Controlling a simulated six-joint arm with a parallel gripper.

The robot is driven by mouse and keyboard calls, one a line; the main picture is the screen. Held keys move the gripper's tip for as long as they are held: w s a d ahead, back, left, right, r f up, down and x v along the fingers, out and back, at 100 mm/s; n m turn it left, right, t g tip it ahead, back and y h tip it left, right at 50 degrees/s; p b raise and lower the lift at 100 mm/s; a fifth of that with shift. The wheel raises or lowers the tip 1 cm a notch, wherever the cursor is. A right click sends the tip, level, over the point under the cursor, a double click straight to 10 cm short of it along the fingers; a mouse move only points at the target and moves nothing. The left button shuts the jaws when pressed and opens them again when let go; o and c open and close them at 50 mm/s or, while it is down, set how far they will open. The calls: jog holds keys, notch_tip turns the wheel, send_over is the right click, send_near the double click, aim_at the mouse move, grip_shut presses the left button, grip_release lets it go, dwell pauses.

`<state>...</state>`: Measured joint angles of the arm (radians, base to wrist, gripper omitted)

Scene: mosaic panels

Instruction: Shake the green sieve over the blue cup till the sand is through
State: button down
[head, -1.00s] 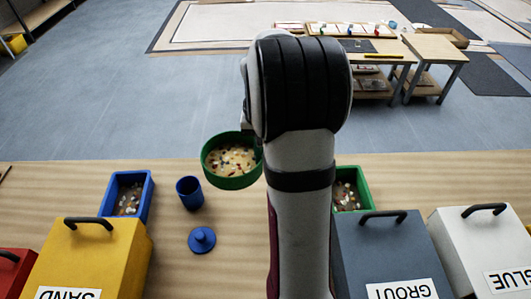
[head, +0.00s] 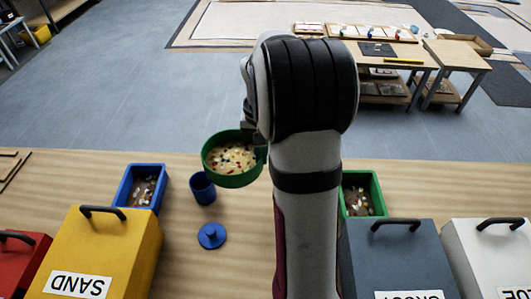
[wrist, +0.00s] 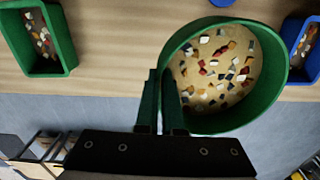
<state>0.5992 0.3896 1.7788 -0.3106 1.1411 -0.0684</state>
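The green sieve (head: 236,181) is held in the air, roughly level. Pale sand (wrist: 193,72) mixed with several coloured mosaic chips covers its floor. My gripper (wrist: 161,100) is shut on the sieve's side in the wrist view; in the head view my arm mostly hides the fingers. The blue cup (head: 203,190) stands upright on the table, just left of and below the sieve in the head view. The sieve's left edge reaches close to the cup's mouth in the picture; I cannot tell how much they overlap. No falling sand is visible.
A blue knobbed disc (head: 212,236) lies in front of the cup. A blue tray (head: 127,186) and a green tray (head: 378,193), both with chips, stand left and right. The yellow SAND box (head: 135,245), grey GROUT box (head: 395,260), a red box and a white box line the near side.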

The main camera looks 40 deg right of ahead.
aim_at(218, 165)
jog(key=shift+w+a, duration=1.65)
jog(key=shift+a, duration=0.15)
jog(key=shift+w+a, duration=1.65)
jog(key=shift+a, duration=0.15)
jog(key=f, duration=0.4)
jog(key=shift+s+d, duration=0.4)
jog(key=shift+w+a, duration=0.8)
jog(key=shift+s+d+r, duration=0.1)
jog(key=shift+s+d, duration=0.7)
jog(key=shift+w+a, duration=0.8)
